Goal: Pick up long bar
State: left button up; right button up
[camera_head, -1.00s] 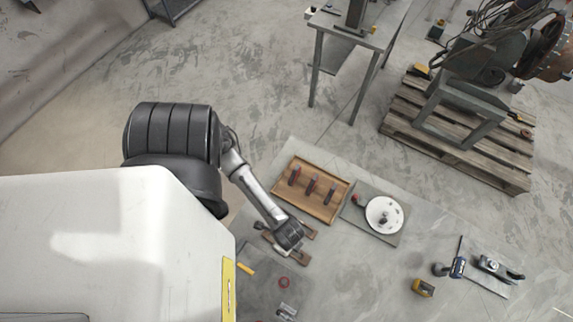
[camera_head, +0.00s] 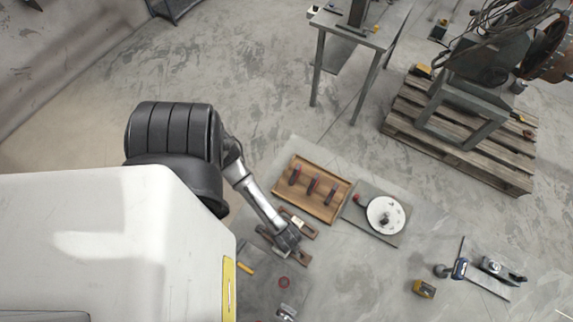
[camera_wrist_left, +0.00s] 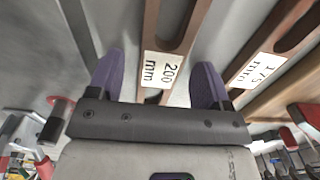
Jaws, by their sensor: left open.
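In the left wrist view, a brown slotted bar (camera_wrist_left: 151,32) with a white "200 mm" label runs between the two purple fingers of my left gripper (camera_wrist_left: 156,70). The gripper is open, with one finger on each side of the bar and a gap to it. A second brown slotted bar (camera_wrist_left: 237,68), labelled "175 mm", lies just right of the right finger. In the head view my left gripper (camera_head: 288,242) is over the brown bars, one (camera_head: 309,231) above it and one (camera_head: 303,258) below it. I cannot tell which is which there. My right gripper is not in view.
A wooden tray (camera_head: 284,184) with several red-and-black tools lies above the bars. A white disc (camera_head: 385,215) on a grey plate is to the right. A pallet (camera_head: 508,167) stands farther back.

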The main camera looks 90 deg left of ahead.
pick_arm(q)
jog(key=shift+c, duration=0.3)
grip_shut()
dwell(0.3)
